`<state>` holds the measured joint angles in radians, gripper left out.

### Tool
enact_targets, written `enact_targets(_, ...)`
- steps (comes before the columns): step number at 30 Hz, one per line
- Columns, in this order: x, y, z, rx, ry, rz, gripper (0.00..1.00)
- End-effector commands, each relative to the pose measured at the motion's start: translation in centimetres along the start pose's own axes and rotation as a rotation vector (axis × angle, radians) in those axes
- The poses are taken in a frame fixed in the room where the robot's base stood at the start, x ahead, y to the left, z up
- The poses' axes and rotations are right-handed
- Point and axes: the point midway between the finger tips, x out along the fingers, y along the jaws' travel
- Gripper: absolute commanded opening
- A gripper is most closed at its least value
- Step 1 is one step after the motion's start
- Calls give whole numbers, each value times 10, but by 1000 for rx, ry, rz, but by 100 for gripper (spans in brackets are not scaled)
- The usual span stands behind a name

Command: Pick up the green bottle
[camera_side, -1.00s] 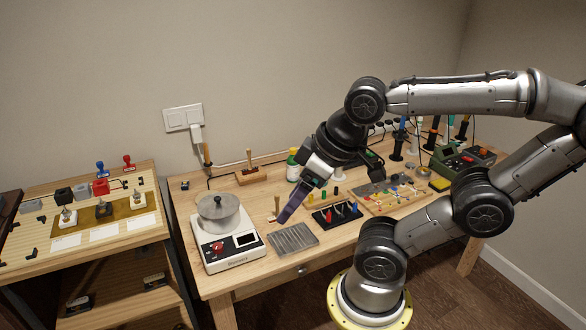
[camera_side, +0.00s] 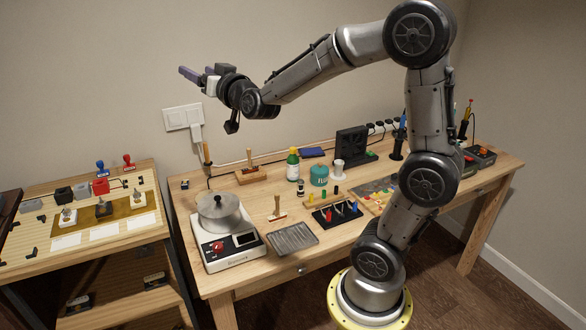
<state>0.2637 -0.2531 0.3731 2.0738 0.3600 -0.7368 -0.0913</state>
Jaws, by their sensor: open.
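No arm part covers the bottle in this view.
A white scale (camera_side: 232,252) with a metal pot (camera_side: 218,212) stands on the workbench's left end. A ribbed metal tray (camera_side: 292,238), a black tool holder (camera_side: 337,213) and a wooden stamp (camera_side: 277,208) lie in front of the bottle. A black stand (camera_side: 351,146) rises behind the jar.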

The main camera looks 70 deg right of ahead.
Motion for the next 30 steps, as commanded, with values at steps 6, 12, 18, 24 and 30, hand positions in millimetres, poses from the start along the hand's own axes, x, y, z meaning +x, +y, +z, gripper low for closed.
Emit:
enact_targets(6, 55, 137, 59, -73, 164, 351, 69)
enact_targets(12, 43, 262, 144, -180, 162, 623, 69)
enact_targets(18, 10, 336, 219, -218, 23, 759, 69)
enact_targets(24, -1, 356, 237, -222, -1, 794, 69)
enact_targets(30, -4, 362, 272, -222, -2, 792, 69)
